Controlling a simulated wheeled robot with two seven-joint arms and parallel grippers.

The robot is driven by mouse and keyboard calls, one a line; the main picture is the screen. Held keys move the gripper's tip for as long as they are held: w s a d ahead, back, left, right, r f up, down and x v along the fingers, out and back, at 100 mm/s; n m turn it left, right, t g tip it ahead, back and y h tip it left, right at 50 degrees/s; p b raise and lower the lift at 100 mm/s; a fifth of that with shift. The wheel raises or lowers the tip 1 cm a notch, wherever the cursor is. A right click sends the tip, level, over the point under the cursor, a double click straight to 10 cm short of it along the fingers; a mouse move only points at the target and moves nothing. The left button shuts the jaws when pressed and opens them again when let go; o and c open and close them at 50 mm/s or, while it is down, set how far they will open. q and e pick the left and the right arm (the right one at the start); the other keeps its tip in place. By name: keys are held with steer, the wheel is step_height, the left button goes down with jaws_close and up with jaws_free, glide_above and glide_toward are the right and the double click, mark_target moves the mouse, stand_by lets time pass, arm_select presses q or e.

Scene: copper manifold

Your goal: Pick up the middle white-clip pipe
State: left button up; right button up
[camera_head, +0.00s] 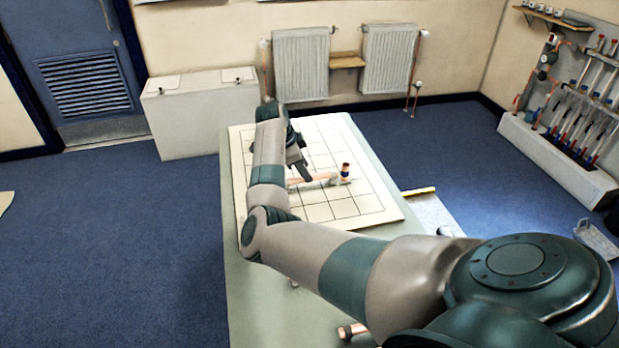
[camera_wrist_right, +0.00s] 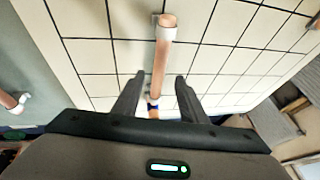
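A copper pipe with white clips lies over the white gridded board. In the right wrist view the pipe (camera_wrist_right: 160,62) runs up the middle, with a white clip at its far end and a white and blue part near my fingers. It also shows in the head view (camera_head: 312,179). My right gripper (camera_wrist_right: 157,92) is open, its two dark fingers on either side of the pipe's near end with gaps between. In the head view the right gripper (camera_head: 302,168) is over the board, partly hidden by my arm. My left gripper is out of view.
The gridded board (camera_head: 345,208) lies on a grey-green table (camera_head: 238,290). Another copper piece (camera_head: 352,330) lies near the table's front, partly hidden by my arm. A pipe end with a white clip (camera_wrist_right: 12,101) shows at the left of the wrist view. Radiators (camera_head: 301,62) hang behind.

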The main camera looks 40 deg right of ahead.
steer(key=shift+p+x, duration=0.55)
steer(key=shift+x, duration=1.35)
steer(key=shift+a, duration=0.15)
steer(key=shift+s, duration=0.1)
steer(key=shift+c, duration=0.4)
jaws_close()
